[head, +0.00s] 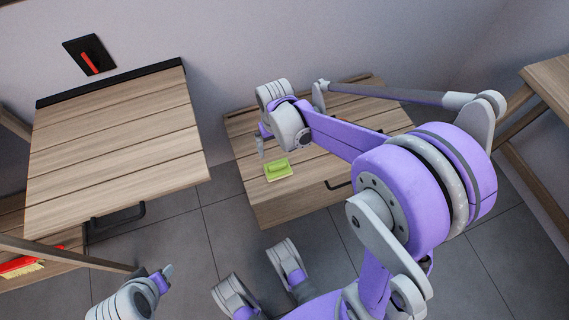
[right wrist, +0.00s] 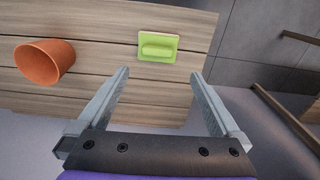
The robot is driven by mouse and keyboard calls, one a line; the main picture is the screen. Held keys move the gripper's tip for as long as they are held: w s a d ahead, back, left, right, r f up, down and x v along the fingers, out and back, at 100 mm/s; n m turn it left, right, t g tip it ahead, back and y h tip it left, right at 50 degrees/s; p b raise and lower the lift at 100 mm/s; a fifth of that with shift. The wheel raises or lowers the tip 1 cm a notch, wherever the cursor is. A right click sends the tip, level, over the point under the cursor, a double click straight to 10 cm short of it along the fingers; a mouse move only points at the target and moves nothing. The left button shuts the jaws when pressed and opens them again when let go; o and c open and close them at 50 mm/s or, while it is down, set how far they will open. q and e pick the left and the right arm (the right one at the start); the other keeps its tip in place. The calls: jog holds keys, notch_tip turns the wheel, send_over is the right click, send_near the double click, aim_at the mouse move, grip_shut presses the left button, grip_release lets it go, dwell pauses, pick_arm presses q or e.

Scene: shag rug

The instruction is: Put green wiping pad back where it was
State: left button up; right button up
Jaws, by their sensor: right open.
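The green wiping pad (head: 278,169) lies flat on the low wooden cabinet top (head: 245,128), near its front left edge. In the right wrist view the pad (right wrist: 158,46), with its raised grip, lies just beyond and between the fingertips. My right gripper (head: 261,147) is open and empty, above the cabinet close to the pad; its fingers (right wrist: 161,74) are spread apart and do not hold the pad. My left gripper (head: 164,273) is low at the lower left, away from the pad; its finger opening cannot be made out.
An orange pot (right wrist: 42,63) stands on the same top; my right arm hides it in the head view. A taller wooden table (head: 115,145) stands left, with a red-handled brush (head: 22,265) on a lower shelf. Another wooden table (head: 550,85) is at right. Tiled floor lies between.

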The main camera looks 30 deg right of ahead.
jog(key=s+a+r+n+t, duration=0.1)
jog(key=s+a+r+t, duration=0.1)
jog(key=s, duration=0.6)
jog(key=s+a+r+n+t, duration=0.1)
jog(key=s+a+r+t, duration=0.1)
jog(key=s, duration=0.6)
jog(key=shift+a+r, duration=0.7)
jog(key=shift+a, duration=0.3)
